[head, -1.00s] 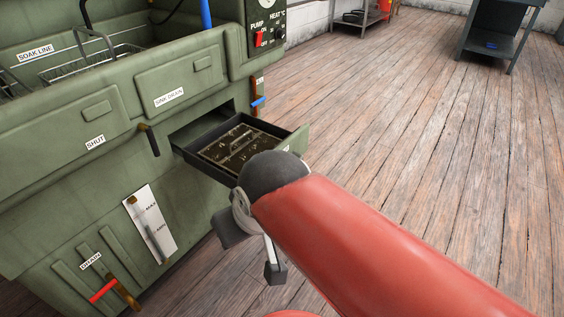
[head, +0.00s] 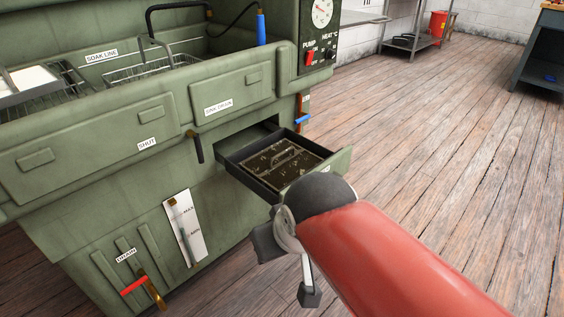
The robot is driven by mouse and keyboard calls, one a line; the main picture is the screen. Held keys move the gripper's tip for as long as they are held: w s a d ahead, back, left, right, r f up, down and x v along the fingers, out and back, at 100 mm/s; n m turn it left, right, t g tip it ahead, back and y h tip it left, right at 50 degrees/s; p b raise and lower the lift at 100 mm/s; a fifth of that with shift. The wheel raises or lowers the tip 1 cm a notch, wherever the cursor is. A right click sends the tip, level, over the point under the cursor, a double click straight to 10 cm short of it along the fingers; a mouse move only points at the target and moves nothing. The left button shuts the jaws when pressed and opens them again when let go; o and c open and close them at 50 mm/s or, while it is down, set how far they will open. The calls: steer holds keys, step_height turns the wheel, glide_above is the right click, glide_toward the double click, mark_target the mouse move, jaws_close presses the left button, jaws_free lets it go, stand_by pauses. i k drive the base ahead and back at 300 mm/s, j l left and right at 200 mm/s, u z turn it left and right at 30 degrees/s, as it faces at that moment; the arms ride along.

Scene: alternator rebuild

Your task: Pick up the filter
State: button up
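The filter (head: 272,160) is a flat, dark, grimy panel with a raised handle on top. It lies in the pulled-out drawer (head: 247,181) of the green wash cabinet. My gripper (head: 287,270) hangs in front of the drawer, nearer to me and lower in the picture. Its two dark fingers are apart, with nothing seen between them. It is not touching the filter. My red arm hides the floor behind it, and its dark joint covers the drawer's near corner.
The green cabinet (head: 90,215) fills the left side, with a short dark lever (head: 199,148) left of the drawer and a red drain handle (head: 134,285) low down. A wire basket (head: 150,68) sits in the sink above. Wooden floor (head: 440,140) to the right is clear.

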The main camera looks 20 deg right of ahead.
mark_target(277, 166)
steer(key=i+z, duration=0.2)
steer(key=z, duration=0.15)
steer(key=i+z, duration=0.2)
steer(key=z, duration=0.15)
steer(key=i+z, duration=0.2)
steer(key=z, duration=0.15)
